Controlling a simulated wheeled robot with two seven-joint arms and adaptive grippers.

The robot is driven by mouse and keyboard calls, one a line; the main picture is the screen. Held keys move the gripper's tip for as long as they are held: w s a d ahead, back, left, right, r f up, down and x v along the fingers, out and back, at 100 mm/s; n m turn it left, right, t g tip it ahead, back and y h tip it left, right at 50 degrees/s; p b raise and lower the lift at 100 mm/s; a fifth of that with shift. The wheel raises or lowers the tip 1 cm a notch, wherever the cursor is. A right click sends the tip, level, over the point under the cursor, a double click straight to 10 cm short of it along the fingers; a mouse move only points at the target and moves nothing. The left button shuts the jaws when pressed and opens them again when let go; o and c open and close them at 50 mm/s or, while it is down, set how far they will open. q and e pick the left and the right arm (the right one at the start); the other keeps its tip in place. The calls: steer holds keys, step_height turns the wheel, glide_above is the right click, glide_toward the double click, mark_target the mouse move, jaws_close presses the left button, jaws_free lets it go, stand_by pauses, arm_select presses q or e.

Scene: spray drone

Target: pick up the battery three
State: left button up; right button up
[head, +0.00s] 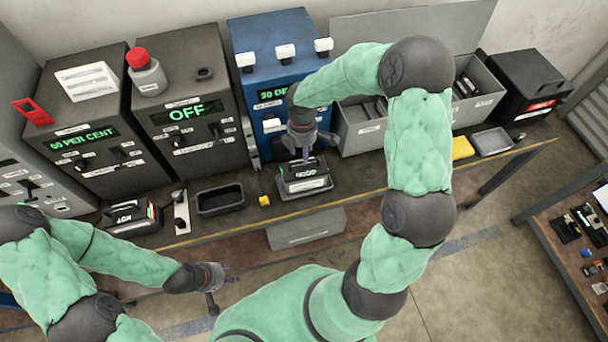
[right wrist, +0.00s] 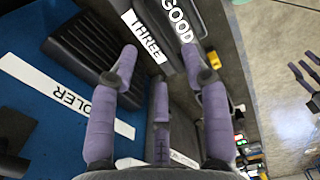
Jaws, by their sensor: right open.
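Battery three is a dark block (head: 302,172) with white labels, sitting in a small tray (head: 318,187) in front of the blue cabinet in the head view. In the right wrist view its labels read THREE and GOOD on the battery (right wrist: 164,38), just beyond the fingertips. My right gripper (head: 306,150) is directly above the battery, pointing down. In the right wrist view the gripper (right wrist: 160,58) has its fingers spread with nothing held; contact with the battery cannot be told. My left gripper (head: 212,287) hangs in front of the bench, away from the battery; its fingers are small and unclear.
The blue cabinet (head: 262,62) stands close behind the battery. An empty black tray (head: 219,200) and a small yellow block (head: 264,201) lie to its left. Another battery (head: 130,216) is further left. A grey bin (head: 360,127) stands to the right.

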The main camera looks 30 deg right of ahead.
mark_target(304, 173)
steer(key=f, duration=0.5)
steer(key=shift+s+d+b, duration=0.15)
steer(key=shift+d+b, duration=0.05)
steer(key=shift+b, duration=0.2)
jaws_close()
steer(key=shift+r, duration=0.15)
